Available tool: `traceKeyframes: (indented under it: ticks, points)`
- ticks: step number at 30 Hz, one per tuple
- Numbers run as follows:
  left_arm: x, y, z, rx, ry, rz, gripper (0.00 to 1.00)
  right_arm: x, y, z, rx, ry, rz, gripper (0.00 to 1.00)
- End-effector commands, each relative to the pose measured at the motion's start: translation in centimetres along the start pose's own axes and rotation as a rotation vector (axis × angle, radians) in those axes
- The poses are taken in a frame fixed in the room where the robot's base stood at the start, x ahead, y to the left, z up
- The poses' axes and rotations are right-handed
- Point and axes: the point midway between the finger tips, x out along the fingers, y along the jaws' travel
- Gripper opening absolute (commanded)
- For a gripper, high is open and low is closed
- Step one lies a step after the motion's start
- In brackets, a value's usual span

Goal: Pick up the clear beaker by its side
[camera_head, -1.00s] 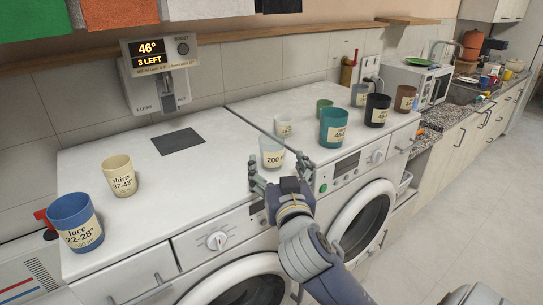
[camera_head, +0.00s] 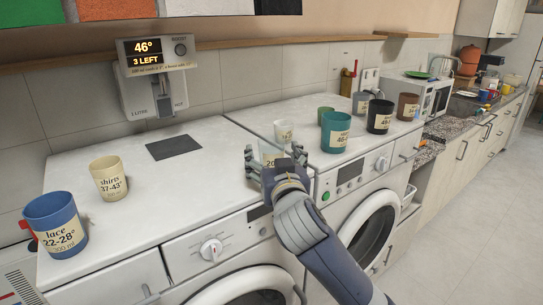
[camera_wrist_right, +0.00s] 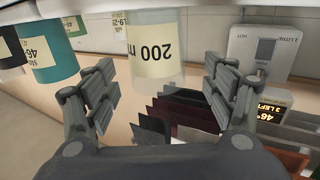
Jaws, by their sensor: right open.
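The clear beaker (camera_head: 270,150) stands upright on the white washer top near its front edge, with a cream label reading 200. My right gripper (camera_head: 274,157) is open at the beaker, one finger to each side, and hides its lower front. In the right wrist view, which looks upside down, the beaker (camera_wrist_right: 155,72) is between and just beyond the spread fingers (camera_wrist_right: 158,88). Contact with the fingers does not show. My left gripper is not in view.
A small pale cup (camera_head: 284,131) stands close behind the beaker. A teal cup (camera_head: 335,131), green cup (camera_head: 325,114) and black cup (camera_head: 379,116) stand to the right. A cream cup (camera_head: 109,178) and blue cup (camera_head: 55,224) stand left.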

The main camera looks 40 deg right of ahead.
Motion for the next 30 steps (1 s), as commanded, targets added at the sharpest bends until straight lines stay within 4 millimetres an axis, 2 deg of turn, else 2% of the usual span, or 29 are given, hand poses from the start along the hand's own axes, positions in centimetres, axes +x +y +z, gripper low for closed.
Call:
traceKeyframes:
  ticks: [3,8,17,18,24,30]
  points:
    - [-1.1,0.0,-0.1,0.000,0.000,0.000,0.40,1.9,0.4,-0.1,-0.007,-0.002,0.003,0.77]
    - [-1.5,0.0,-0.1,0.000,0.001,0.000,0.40,3.7,0.4,0.1,-0.003,-0.002,0.002,0.77]
    - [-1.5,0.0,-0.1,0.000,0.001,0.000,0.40,4.2,0.3,0.3,-0.002,-0.001,0.000,0.77]
    - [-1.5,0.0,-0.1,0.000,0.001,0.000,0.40,4.2,0.3,0.3,-0.002,-0.001,0.000,0.72]
    - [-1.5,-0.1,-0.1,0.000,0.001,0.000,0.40,4.2,0.3,0.3,-0.001,-0.001,0.000,0.31]
    - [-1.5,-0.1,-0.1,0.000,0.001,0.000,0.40,4.2,0.3,0.3,-0.001,-0.001,0.000,0.31]
